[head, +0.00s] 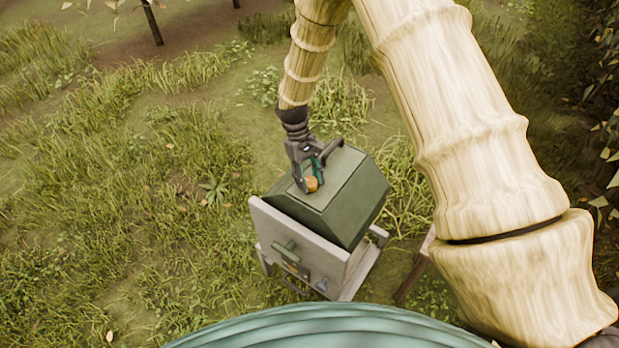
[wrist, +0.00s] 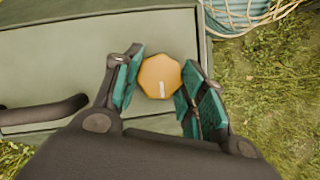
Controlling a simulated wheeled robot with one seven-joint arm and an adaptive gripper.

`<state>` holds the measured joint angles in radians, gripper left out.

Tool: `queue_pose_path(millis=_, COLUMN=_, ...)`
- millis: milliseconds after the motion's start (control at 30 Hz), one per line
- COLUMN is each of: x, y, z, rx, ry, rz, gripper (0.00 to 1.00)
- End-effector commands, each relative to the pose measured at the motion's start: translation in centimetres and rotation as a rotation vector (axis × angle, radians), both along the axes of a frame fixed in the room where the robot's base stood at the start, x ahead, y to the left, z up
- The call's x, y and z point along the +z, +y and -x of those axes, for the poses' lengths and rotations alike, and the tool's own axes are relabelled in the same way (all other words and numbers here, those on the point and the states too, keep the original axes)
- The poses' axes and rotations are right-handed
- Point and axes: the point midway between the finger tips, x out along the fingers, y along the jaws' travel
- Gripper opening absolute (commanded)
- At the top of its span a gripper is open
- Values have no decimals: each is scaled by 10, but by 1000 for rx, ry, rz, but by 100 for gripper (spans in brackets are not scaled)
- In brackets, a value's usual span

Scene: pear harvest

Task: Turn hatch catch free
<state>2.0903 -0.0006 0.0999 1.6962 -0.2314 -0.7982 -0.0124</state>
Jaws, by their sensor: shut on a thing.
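The hatch catch is an orange, many-sided knob with a pale mark on its face. In the wrist view the catch (wrist: 160,77) sits between the two teal-padded fingers, near the edge of the green lid. In the head view the catch (head: 311,184) shows at the tip of my gripper (head: 308,180). My gripper, also in the wrist view (wrist: 160,90), is shut on the catch from both sides. The green hatch lid (head: 345,195) slopes on top of a grey box and looks closed. The wrist view shows the lid (wrist: 60,65) close up.
A dark curved handle (wrist: 45,112) stands on the lid left of my gripper. The grey box front (head: 300,245) has a green handle (head: 285,253) and small fittings. Grass surrounds the box, and leafy branches hang at the right edge.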

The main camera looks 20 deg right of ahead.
Motion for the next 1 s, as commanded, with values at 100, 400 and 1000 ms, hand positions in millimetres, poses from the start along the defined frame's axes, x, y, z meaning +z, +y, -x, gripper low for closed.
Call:
queue_pose_path(millis=100, x=0, y=0, z=0, rx=9, ry=0, rz=1, gripper=17)
queue_pose_path(millis=400, x=0, y=0, z=0, rx=11, ry=0, rz=1, gripper=17)
queue_pose_path(millis=1000, x=5, y=1, z=-2, rx=10, ry=-1, rz=0, gripper=62)
